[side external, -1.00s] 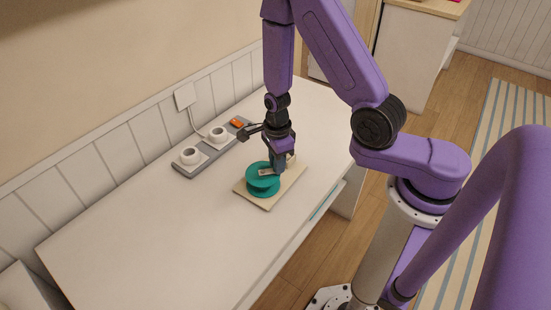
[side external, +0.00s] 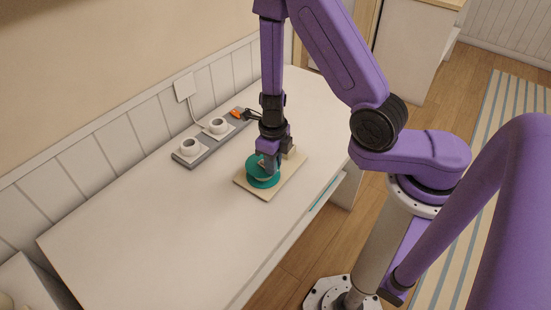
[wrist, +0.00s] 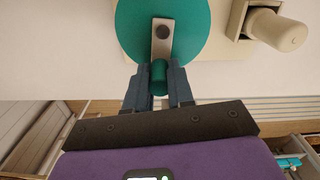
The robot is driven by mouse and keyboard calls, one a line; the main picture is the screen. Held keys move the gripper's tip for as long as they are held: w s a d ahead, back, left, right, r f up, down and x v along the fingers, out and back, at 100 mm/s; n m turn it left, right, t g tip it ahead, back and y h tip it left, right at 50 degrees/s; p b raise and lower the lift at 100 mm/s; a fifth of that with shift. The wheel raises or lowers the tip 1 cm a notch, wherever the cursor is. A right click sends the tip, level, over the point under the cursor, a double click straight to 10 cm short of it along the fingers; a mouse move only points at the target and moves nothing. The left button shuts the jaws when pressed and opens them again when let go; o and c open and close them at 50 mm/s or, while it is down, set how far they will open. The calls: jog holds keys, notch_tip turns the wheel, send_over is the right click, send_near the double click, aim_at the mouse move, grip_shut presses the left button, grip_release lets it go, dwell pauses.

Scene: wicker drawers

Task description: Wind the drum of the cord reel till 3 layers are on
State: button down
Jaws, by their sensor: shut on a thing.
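The cord reel's teal drum (side external: 262,180) stands on a pale wooden base board (side external: 292,172) on the white table. In the wrist view the teal drum (wrist: 190,30) fills the top, with a metal crank arm (wrist: 162,42) fixed at its hub. A teal crank knob (wrist: 158,78) sits at the arm's near end. My gripper (wrist: 158,88) is shut on this knob, one finger on each side; it also shows over the reel in the side view (side external: 268,168). The cord layers on the drum are mostly hidden by the flange and my gripper.
A cream peg-like part on a block (wrist: 278,30) stands beside the drum. A grey power strip (side external: 206,146) with two white round plugs and an orange switch (side external: 235,113) lies behind the reel by the wall. The table's left half (side external: 150,235) is clear.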

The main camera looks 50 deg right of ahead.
jog(key=m, duration=0.1)
jog(key=a+m, duration=0.1)
jog(key=m, duration=0.1)
jog(key=shift+w+a+m, duration=0.1)
jog(key=shift+w+m, duration=0.1)
jog(key=shift+m, duration=0.1)
jog(key=shift+w+a+m, duration=0.1)
jog(key=shift+a+m, duration=0.15)
jog(key=shift+m, duration=0.55)
jog(key=shift+w+a+m, duration=0.15)
jog(key=shift+a+m, duration=0.05)
jog(key=shift+m, duration=0.5)
jog(key=c, duration=1)
grip_release()
